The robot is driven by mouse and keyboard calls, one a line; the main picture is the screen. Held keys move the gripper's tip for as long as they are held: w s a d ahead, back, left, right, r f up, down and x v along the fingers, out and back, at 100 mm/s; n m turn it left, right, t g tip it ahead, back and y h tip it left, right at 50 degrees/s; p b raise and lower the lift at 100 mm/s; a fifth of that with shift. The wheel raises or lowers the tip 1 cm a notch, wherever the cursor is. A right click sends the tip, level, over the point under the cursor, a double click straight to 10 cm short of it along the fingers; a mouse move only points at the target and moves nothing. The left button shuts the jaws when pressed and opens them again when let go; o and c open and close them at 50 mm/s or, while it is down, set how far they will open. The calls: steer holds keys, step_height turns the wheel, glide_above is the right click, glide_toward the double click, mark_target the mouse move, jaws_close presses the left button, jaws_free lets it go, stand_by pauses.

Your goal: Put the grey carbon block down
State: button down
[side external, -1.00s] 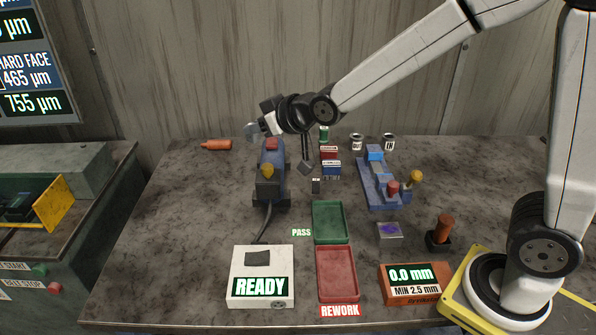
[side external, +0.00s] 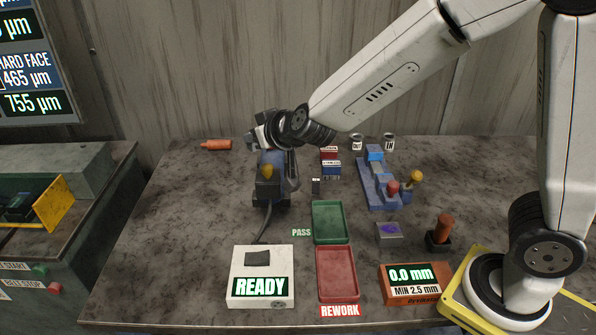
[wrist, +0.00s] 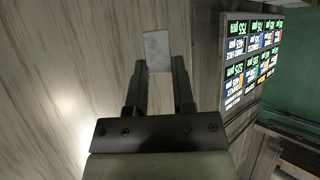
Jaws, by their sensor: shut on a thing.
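My gripper (wrist: 157,75) is shut on a pale grey block (wrist: 157,48) with a faintly marbled face, seen between the fingertips in the wrist view. In the side view my gripper (side external: 256,141) is over the far end of the blue-grey machine (side external: 270,190), high on the left of the bench's middle. The held block is small and partly hidden there. I cannot tell whether it touches the machine.
A green PASS tray (side external: 328,238) and red REWORK tray (side external: 337,298) lie in front, both empty. A white READY box (side external: 236,262), a blue fixture (side external: 381,204) and an orange gauge box (side external: 414,298) stand around.

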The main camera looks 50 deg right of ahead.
steer(key=s+a+f+m+g+h, duration=0.1)
steer(key=s+f+m+g+h, duration=0.2)
steer(key=s, duration=0.8)
steer(key=s+a+f+m+g+h, duration=0.1)
steer(key=s+f+m+g+h, duration=0.3)
steer(key=s+f+m+h, duration=0.3)
steer(key=s+f+m, duration=0.2)
steer(key=s+f, duration=0.2)
steer(key=s, duration=0.1)
steer(key=shift+s+a+m+g, duration=0.15)
steer(key=shift+s+m+g, duration=0.1)
steer(key=shift+m+g, duration=0.05)
steer(key=shift+f, duration=0.15)
steer(key=shift+f, duration=2.15)
steer(key=shift+f, duration=1.75)
steer(key=shift+f, duration=0.1)
